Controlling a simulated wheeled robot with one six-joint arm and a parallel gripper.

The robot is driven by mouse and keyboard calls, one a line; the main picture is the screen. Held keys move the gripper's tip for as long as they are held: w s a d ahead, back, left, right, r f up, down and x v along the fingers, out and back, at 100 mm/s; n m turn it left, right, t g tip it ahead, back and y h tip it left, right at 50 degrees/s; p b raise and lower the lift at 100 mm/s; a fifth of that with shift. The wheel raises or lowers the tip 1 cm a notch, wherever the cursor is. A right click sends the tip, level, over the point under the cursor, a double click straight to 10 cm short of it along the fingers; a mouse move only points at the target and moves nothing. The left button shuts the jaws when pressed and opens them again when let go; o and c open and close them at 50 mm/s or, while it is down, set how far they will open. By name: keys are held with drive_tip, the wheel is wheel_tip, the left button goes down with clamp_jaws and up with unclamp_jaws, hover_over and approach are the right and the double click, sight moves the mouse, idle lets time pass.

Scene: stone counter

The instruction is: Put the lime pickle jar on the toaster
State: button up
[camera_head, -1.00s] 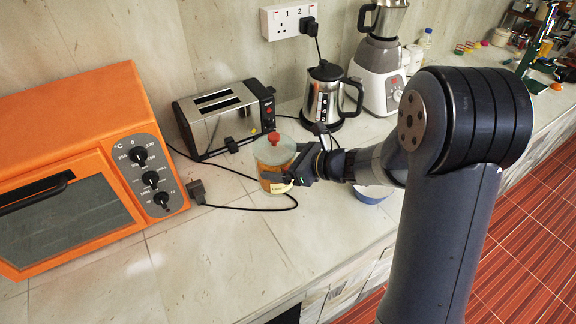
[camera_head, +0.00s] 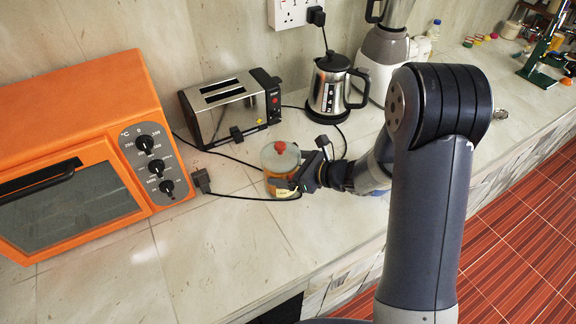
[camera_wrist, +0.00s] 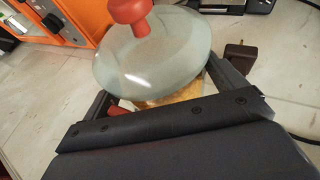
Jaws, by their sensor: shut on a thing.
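The lime pickle jar (camera_head: 276,172) has a pale glass lid with a red knob and orange contents. It stands upright at the counter, in front of the toaster; I cannot tell whether its base touches the surface. My gripper (camera_head: 296,182) is shut on it from the right side. In the wrist view the jar's lid (camera_wrist: 155,58) fills the upper middle, with my fingers (camera_wrist: 160,108) on both sides of the jar below it. The silver toaster (camera_head: 232,112), with two slots on top, stands behind the jar near the wall. Its top is bare.
An orange oven (camera_head: 85,100) stands at the left. A kettle (camera_head: 330,92) and a blender (camera_head: 388,50) stand right of the toaster. A black cord and plug (camera_head: 203,182) lie on the counter near the jar. The front left counter (camera_head: 215,250) is clear.

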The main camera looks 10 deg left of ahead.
drive_tip(key=o, duration=1.8)
drive_tip(key=shift+f, duration=0.1)
drive_tip(key=shift+c, duration=0.2)
drive_tip(key=shift+s+d+r, duration=0.1)
drive_tip(key=shift+d+r, duration=0.1)
drive_tip(key=shift+d, duration=0.15)
drive_tip(key=b+v, duration=0.2)
drive_tip(key=v, duration=0.9)
drive_tip(key=shift+r, duration=0.2)
drive_tip(key=shift+s+d, duration=0.1)
